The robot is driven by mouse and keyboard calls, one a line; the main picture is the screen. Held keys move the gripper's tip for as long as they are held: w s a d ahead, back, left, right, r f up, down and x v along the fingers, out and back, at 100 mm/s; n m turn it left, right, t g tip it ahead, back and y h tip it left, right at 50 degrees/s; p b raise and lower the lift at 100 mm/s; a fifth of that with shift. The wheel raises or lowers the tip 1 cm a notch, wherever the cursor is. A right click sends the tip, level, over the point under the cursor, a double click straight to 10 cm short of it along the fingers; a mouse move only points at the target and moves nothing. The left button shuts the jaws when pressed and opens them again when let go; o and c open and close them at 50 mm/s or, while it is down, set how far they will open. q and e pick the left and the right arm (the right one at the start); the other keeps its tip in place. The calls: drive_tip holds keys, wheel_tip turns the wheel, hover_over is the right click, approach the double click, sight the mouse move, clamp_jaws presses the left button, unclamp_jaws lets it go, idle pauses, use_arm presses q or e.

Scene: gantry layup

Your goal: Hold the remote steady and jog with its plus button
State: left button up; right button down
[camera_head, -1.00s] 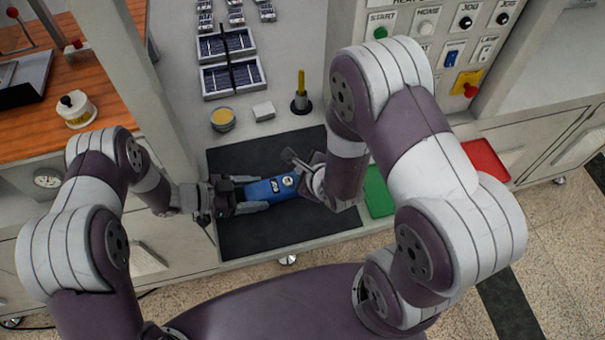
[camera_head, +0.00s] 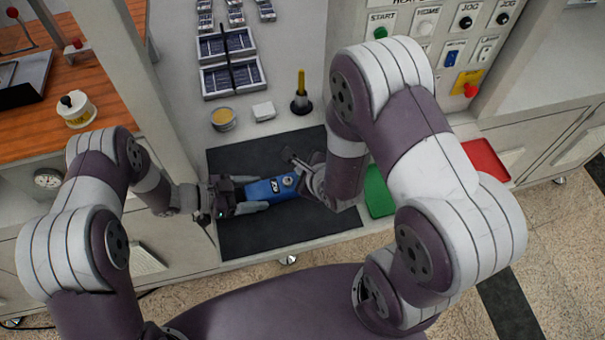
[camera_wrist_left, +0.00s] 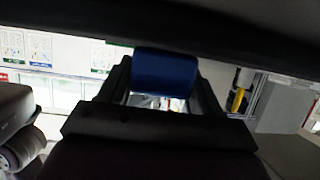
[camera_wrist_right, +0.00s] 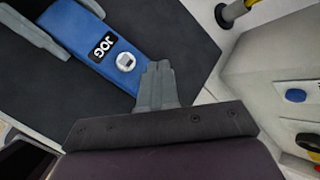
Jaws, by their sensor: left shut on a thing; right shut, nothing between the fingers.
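The blue remote (camera_head: 256,190) has a black JOG label and a pale round button (camera_wrist_right: 126,61) with a light square mark near one end. My left gripper (camera_head: 254,194) is shut around the remote's other end and holds it over the dark mat (camera_head: 240,238). The remote's blue end (camera_wrist_left: 165,72) also shows between the fingers in the left wrist view. My right gripper (camera_wrist_right: 157,68) is shut and empty, its fingertips just beside the button in the right wrist view. I cannot tell whether they touch the remote. In the head view my right arm partly hides this gripper.
A control panel (camera_head: 440,45) with buttons stands at the upper right. A green tray (camera_head: 378,192) and a red tray (camera_head: 486,160) lie right of the mat. Solar cell frames (camera_head: 230,62), a round tin (camera_head: 223,119), a white block (camera_head: 263,110) and a yellow-handled tool (camera_head: 300,95) stand behind the mat.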

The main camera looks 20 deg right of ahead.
drive_tip(key=shift+f, duration=0.1)
idle(0.6)
drive_tip(key=shift+f, duration=0.35)
drive_tip(key=shift+f, duration=0.5)
idle(0.7)
drive_tip(key=shift+r, duration=0.95)
drive_tip(key=shift+r, duration=2.5)
idle(0.4)
